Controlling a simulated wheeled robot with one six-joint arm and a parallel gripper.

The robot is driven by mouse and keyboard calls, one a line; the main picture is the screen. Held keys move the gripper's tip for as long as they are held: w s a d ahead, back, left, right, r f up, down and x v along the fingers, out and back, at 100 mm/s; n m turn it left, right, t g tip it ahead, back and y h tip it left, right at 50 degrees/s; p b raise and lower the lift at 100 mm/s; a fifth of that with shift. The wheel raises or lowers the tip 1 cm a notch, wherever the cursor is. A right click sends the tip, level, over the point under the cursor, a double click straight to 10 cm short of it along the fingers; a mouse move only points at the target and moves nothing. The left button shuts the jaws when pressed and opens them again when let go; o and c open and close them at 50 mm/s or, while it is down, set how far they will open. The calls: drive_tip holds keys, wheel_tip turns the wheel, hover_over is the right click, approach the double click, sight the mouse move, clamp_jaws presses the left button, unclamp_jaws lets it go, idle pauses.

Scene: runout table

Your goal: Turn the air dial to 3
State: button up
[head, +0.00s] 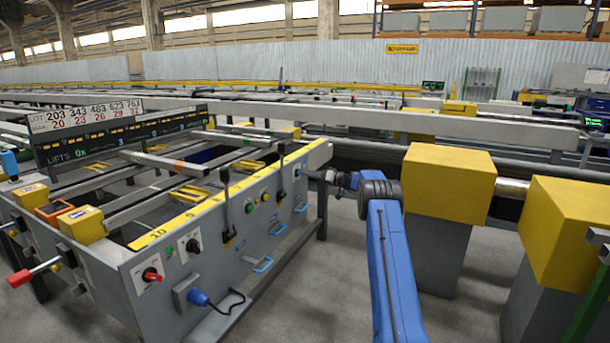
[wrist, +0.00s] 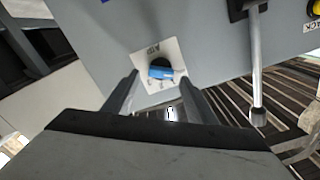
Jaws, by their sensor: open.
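The air dial is a black knob with a blue bar (wrist: 160,70) on a white plate (wrist: 147,49) marked AIR, in the wrist view. The plate carries small marks below the knob, too small to read, so I cannot tell the setting. My gripper (wrist: 159,79) is open, with one finger on each side of the dial. I cannot tell whether either finger touches it. In the head view my gripper (head: 322,175) is at the right end of the grey panel, where the dial's plate (head: 297,170) shows small.
A lever (wrist: 257,65) hangs close to the right in the wrist view. On the panel, the head view shows levers (head: 281,165), a red knob (head: 152,274), a black knob (head: 192,245) and a blue plug (head: 200,298). Yellow blocks (head: 447,185) stand right of my arm.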

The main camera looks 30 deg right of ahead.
drive_tip(key=shift+x, duration=1.05)
drive_tip(key=c, duration=1.1)
